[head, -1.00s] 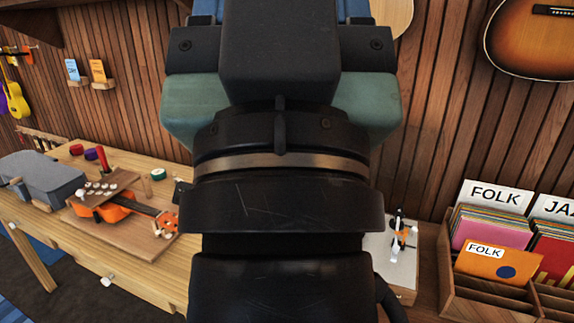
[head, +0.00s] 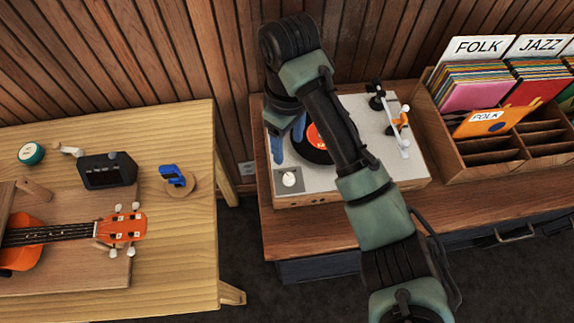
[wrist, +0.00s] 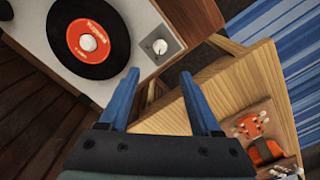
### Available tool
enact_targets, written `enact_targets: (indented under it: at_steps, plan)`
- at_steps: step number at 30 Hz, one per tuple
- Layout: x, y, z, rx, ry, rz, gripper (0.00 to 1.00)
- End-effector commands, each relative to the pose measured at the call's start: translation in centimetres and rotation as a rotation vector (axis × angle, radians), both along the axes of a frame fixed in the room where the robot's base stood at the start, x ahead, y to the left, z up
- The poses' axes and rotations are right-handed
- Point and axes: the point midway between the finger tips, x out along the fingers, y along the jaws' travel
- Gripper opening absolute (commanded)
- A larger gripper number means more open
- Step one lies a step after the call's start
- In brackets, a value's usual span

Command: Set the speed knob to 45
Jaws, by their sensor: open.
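The speed knob (head: 289,179) is a small white dial on a grey square plate at the front left corner of the turntable (head: 352,178). It also shows in the wrist view (wrist: 160,46), just beyond my fingertips. Its setting is too small to read. My gripper (head: 288,150) has blue fingers and hangs over the left side of the turntable, behind the knob in the head view. In the wrist view my gripper (wrist: 160,74) is open and empty, its fingers apart and not around the knob. A black record with a red label (wrist: 89,40) lies on the platter, partly hidden by my arm in the head view.
The white tonearm (head: 404,135) stands at the turntable's right. A record crate (head: 500,150) is farther right on the same cabinet. A wooden workbench (head: 180,240) with an orange ukulele (head: 125,229), a black box (head: 108,170) and a blue clamp-like item (head: 174,174) stands left, across a gap.

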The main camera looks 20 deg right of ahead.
Motion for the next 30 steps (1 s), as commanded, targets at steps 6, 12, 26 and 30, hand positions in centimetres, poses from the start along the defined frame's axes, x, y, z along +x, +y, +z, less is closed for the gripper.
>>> enact_targets:
  at_steps: [6,12,26,30]
  plan:
    - [-0.1,0.2,-3.8,0.004,0.003,0.000,0.64]
    - [0.0,0.1,-7.3,0.003,0.001,-0.001,0.64]
    - [0.0,0.1,-12.4,0.000,-0.001,-0.001,0.64]
    - [0.0,0.0,-12.7,0.000,-0.001,-0.001,0.64]
